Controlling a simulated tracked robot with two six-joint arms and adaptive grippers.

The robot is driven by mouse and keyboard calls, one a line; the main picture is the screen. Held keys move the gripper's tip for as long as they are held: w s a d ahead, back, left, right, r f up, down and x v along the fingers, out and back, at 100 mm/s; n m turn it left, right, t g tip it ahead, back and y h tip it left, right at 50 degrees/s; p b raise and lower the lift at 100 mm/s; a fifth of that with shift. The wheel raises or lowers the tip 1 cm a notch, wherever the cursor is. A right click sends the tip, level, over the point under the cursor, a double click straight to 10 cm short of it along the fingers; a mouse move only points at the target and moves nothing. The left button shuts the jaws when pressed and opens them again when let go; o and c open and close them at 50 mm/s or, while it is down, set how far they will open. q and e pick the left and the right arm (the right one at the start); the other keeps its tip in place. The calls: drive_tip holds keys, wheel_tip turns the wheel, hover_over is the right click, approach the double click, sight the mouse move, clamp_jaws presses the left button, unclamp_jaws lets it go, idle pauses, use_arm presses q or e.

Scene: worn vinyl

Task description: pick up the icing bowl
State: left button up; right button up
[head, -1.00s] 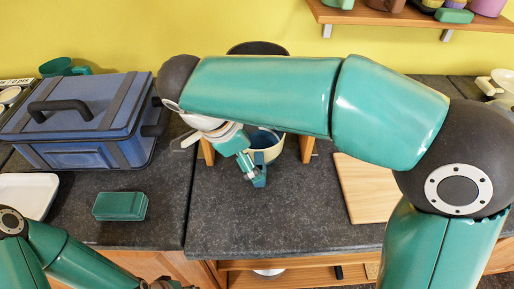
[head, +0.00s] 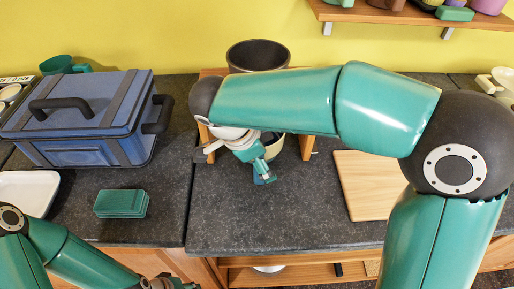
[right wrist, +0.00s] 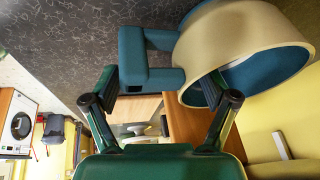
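The icing bowl (head: 277,149) is cream outside and blue inside, with a blocky blue handle. In the head view it is mostly hidden behind my right arm and gripper, at a wooden stand. In the right wrist view the bowl (right wrist: 240,45) fills the upper right, its handle (right wrist: 147,78) reaching left. My right gripper (head: 264,175) is open; its fingers (right wrist: 162,88) are spread on either side of the handle's outer part. I cannot tell whether they touch it. My left gripper (head: 168,284) is at the bottom edge of the head view, partly cut off; its opening is unclear.
A black pot (head: 257,54) stands behind my right arm by the wooden stand (head: 307,148). A blue toolbox (head: 85,120), a green case (head: 121,203) and a white tray (head: 28,190) are on the left. A wooden board (head: 368,185) lies right. The front counter is clear.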

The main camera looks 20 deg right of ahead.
drive_tip(key=c, duration=1.3)
drive_tip(key=shift+r, duration=0.1)
clamp_jaws()
drive_tip(key=shift+r, duration=0.15)
